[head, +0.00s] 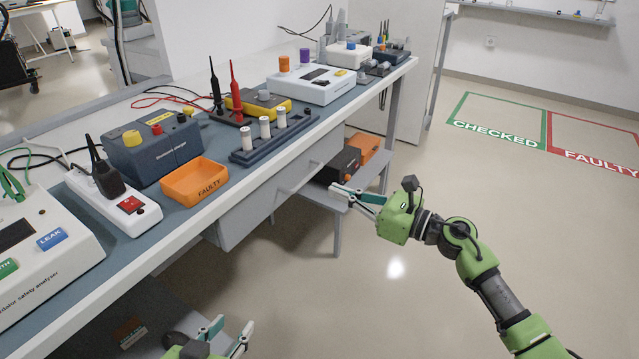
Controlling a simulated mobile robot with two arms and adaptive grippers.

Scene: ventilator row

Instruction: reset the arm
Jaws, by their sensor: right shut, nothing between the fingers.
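My right arm (480,275), green and grey, reaches in from the lower right over the open floor. Its gripper (336,190) is shut and empty, pointing left, in front of the bench's lower shelf in the picture. My left gripper (233,323) shows at the bottom edge, left of centre. Its two fingers stand apart with nothing seen between them. Most of the left arm is out of the picture.
The long bench (240,172) runs from lower left to upper centre. It bears an orange FAULTY tray (194,183), a white analyser (40,245), a power strip (125,212) and several instruments. A drawer (280,190) hangs below. Floor at right is clear, with CHECKED (495,130) and FAULTY (605,160) zones.

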